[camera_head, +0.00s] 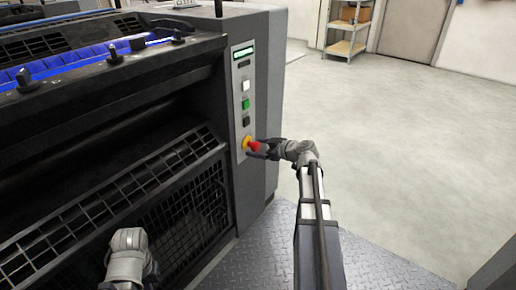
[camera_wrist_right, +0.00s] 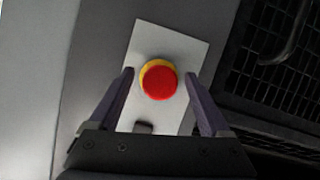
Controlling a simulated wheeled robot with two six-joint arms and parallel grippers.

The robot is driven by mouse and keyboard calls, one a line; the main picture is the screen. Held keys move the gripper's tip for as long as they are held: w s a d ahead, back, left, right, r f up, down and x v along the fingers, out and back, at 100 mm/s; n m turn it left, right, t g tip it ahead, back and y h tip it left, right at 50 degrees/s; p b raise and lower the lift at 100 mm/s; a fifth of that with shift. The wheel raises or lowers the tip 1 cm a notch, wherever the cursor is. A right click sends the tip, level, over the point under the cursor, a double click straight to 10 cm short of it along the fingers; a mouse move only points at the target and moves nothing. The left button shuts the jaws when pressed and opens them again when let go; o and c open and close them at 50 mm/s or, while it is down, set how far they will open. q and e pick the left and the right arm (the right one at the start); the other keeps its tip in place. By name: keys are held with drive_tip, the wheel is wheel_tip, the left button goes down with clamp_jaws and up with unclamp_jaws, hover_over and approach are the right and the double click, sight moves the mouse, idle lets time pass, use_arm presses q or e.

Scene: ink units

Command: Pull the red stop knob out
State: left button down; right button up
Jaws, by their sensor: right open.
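The red stop knob (camera_head: 254,146) sits on a yellow collar low on the light control panel (camera_head: 241,70) of the dark machine. My right gripper (camera_head: 262,150) is right at the knob. In the right wrist view the red knob (camera_wrist_right: 160,84) lies between the two fingers of the open right gripper (camera_wrist_right: 162,88), with a gap on both sides. I cannot tell how deep the fingers reach around it. My left arm (camera_head: 127,255) shows at the lower left in the head view; its fingers are not visible.
Above the knob the panel has a black button (camera_head: 246,122), a green button (camera_head: 245,104), a white button (camera_head: 245,86) and a green display (camera_head: 243,53). A wire mesh guard (camera_head: 185,205) is to the left. Open floor (camera_head: 400,130) lies to the right, with a shelf (camera_head: 347,28) behind.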

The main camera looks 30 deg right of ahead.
drive_tip(key=p+v, duration=0.3)
drive_tip(key=v, duration=0.4)
drive_tip(key=shift+s, duration=0.35)
drive_tip(key=shift+d+r, duration=0.1)
drive_tip(key=shift+r, duration=0.05)
